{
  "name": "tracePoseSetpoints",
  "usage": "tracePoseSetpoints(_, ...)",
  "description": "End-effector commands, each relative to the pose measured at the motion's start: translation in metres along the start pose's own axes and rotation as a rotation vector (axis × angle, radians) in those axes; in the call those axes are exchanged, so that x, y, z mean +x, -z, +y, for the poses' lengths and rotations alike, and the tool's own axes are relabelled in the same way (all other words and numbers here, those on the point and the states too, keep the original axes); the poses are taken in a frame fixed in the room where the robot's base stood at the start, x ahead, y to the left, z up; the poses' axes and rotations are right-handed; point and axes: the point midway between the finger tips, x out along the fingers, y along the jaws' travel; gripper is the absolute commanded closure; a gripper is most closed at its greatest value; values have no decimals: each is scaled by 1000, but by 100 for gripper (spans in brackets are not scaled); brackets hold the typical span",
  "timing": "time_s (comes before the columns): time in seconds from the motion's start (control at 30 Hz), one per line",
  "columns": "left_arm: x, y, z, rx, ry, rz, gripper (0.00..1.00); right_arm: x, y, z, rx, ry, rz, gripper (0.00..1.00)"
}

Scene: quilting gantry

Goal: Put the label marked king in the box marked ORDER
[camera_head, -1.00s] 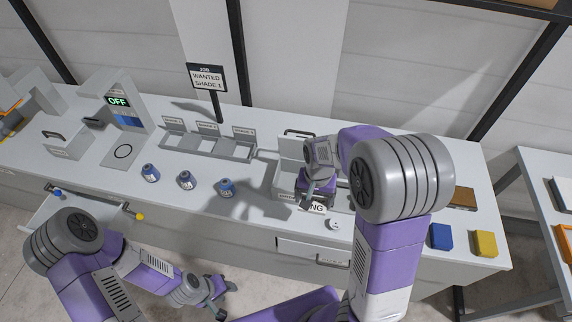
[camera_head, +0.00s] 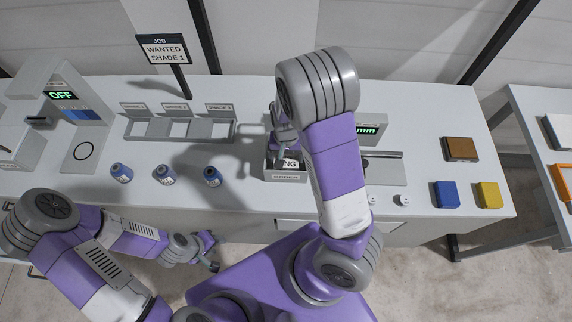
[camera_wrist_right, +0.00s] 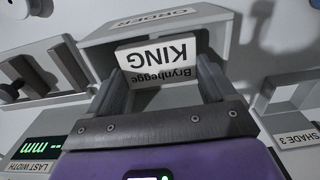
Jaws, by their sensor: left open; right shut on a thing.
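The white KING label (camera_wrist_right: 158,62) is between the fingers of my right gripper (camera_wrist_right: 160,78), which is shut on it. In the head view the label (camera_head: 290,164) shows only "NG", just behind the front wall of the ORDER box (camera_head: 287,177). In the wrist view the box (camera_wrist_right: 155,20) surrounds the label on its far side and flanks. The label appears at or inside the box's opening; I cannot tell whether it touches the floor. My right gripper's tips (camera_head: 285,150) are partly hidden in the head view. My left gripper (camera_head: 212,258) is open and empty, in front of the counter.
A SHADE tray (camera_head: 180,128) stands left of the box, with several blue bottles (camera_head: 164,174) in front. A display reading "mm" (camera_head: 368,129) stands to the right. Blue (camera_head: 446,194), yellow (camera_head: 488,194) and brown (camera_head: 460,148) blocks lie at the counter's right end.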

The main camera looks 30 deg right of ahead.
Motion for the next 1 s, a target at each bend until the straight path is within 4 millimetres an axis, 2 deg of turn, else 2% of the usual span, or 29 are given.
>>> tracePoseSetpoints(0.03,4,0,-1,0,0,0,57,11,0,1,3,-2,-3,45)
tracePoseSetpoints(0.27,6,0,-2,0,0,0,57,27,0,0,0,0,-1,45)
tracePoseSetpoints(0.5,13,1,-5,0,0,0,57,59,0,0,1,-1,-2,45)
tracePoseSetpoints(0.9,16,1,-6,0,0,0,57,65,0,0,1,1,1,45)
tracePoseSetpoints(0.93,16,1,-6,0,0,0,57,64,0,0,1,1,1,13)
tracePoseSetpoints(1.0,15,1,-6,0,0,0,57,64,0,0,1,1,1,2)
